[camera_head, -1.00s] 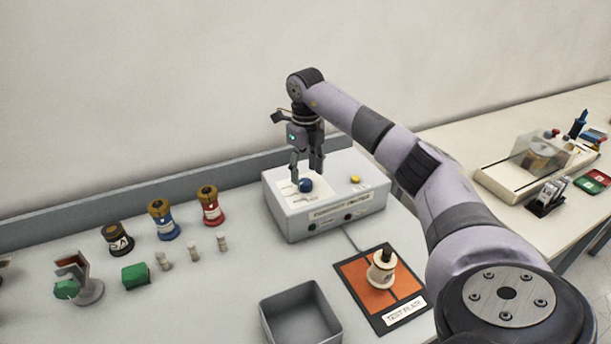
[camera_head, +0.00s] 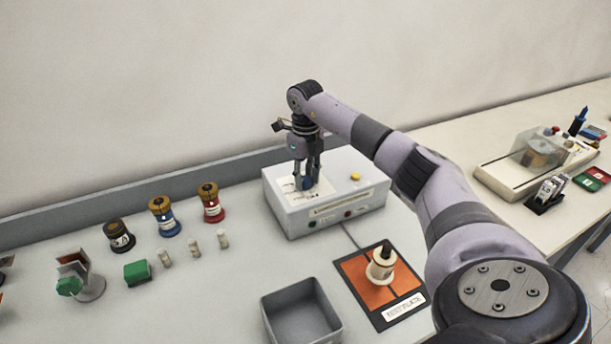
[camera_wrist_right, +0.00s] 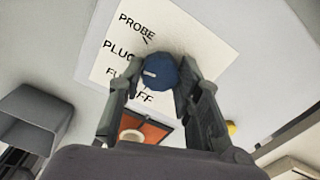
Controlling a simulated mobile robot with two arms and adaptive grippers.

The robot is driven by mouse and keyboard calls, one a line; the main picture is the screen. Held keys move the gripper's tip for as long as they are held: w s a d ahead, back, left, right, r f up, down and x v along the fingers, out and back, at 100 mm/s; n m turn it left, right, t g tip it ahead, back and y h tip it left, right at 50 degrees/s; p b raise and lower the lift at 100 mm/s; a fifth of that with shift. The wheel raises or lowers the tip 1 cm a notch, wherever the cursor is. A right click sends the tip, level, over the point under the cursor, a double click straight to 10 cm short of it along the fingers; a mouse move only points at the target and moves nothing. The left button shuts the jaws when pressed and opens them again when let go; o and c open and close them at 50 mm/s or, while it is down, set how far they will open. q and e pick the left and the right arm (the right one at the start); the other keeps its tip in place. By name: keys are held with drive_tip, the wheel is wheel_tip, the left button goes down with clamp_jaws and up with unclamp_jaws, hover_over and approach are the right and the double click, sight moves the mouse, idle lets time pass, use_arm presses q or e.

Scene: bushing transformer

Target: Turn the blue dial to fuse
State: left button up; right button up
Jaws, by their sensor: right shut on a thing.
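The blue dial (camera_head: 307,183) sits on top of the light grey tester box (camera_head: 345,205). In the right wrist view the dial (camera_wrist_right: 158,74) has a white pointer mark, which points left, between the words PLUG and FUSE on its white label (camera_wrist_right: 195,40). The words PROBE and PLUG read clearly; FUSE and OFF are partly covered by my fingers. My right gripper (camera_head: 307,180) comes down from above and is shut on the dial, one finger on each side; its fingers (camera_wrist_right: 157,88) also show in the wrist view. My left gripper is not in view.
A yellow button (camera_head: 355,176) is on the box, right of the dial. An orange test plate (camera_head: 350,272) with a cream spool (camera_head: 381,266) and an open grey bin (camera_head: 300,312) lie in front. Several spools and small parts stand to the left.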

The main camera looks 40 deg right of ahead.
drive_tip(key=c, duration=0.5)
drive_tip(key=shift+n, duration=0.4)
drive_tip(key=n, duration=0.3)
drive_tip(key=shift+n, duration=0.3)
drive_tip(key=shift+r+n+b, duration=0.1)
drive_tip(key=shift+n+b, duration=0.2)
drive_tip(key=shift+n, duration=1.4)
drive_tip(key=o, duration=1.2)
drive_tip(key=shift+c, duration=0.2)
